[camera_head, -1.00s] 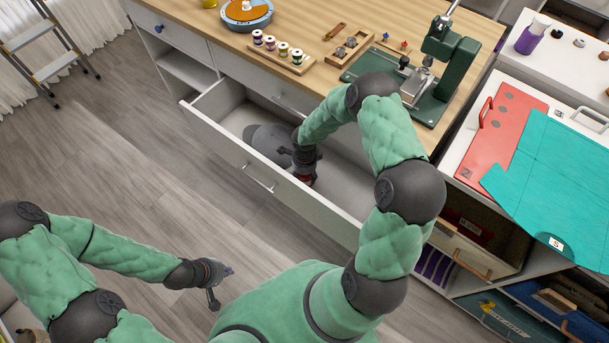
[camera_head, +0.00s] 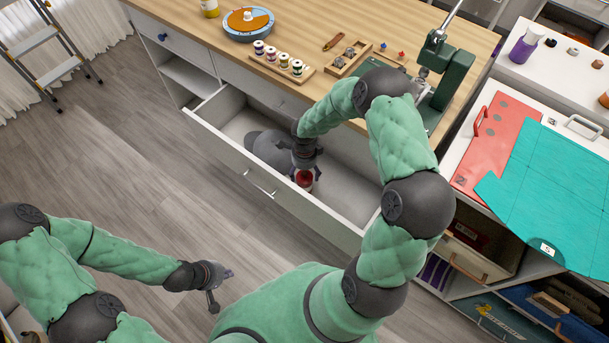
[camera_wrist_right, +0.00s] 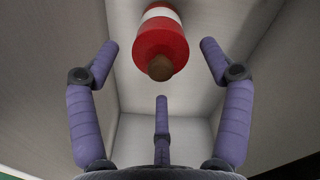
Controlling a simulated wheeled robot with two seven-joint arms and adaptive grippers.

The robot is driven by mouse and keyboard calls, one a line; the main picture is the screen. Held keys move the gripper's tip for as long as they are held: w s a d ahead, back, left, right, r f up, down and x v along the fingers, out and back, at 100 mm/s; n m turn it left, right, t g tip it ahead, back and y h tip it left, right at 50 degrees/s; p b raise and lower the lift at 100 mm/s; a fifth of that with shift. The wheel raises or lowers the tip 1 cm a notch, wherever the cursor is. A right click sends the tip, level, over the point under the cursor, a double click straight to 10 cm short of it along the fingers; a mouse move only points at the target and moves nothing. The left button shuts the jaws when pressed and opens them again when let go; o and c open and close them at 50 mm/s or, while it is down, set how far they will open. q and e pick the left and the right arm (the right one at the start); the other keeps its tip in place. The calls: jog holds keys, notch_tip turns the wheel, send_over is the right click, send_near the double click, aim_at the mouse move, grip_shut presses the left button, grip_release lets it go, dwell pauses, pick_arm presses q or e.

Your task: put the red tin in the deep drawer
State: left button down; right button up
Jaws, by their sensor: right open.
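The red tin (camera_head: 304,180), with a white band and a brown knob, is inside the open deep drawer (camera_head: 350,190), near its front panel. My right gripper (camera_head: 303,170) reaches down into the drawer at the tin and partly hides it. In the right wrist view the red tin (camera_wrist_right: 161,38) is beyond the spread purple fingers of the right gripper (camera_wrist_right: 160,55), with gaps on both sides. The fingers are open and hold nothing. My left gripper (camera_head: 221,289) hangs over the floor, away from the drawer; its finger opening is too small to read.
The wooden worktop (camera_head: 285,25) above the drawer carries a rack of spools (camera_head: 284,60), a blue round dish (camera_head: 248,24) and a green machine (camera_head: 450,80). A white surface with a teal sheet (camera_head: 560,180) stands at right. The drawer's right part is clear.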

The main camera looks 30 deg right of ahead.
jog(key=shift+r+p, duration=0.6)
jog(key=shift+r, duration=1.65)
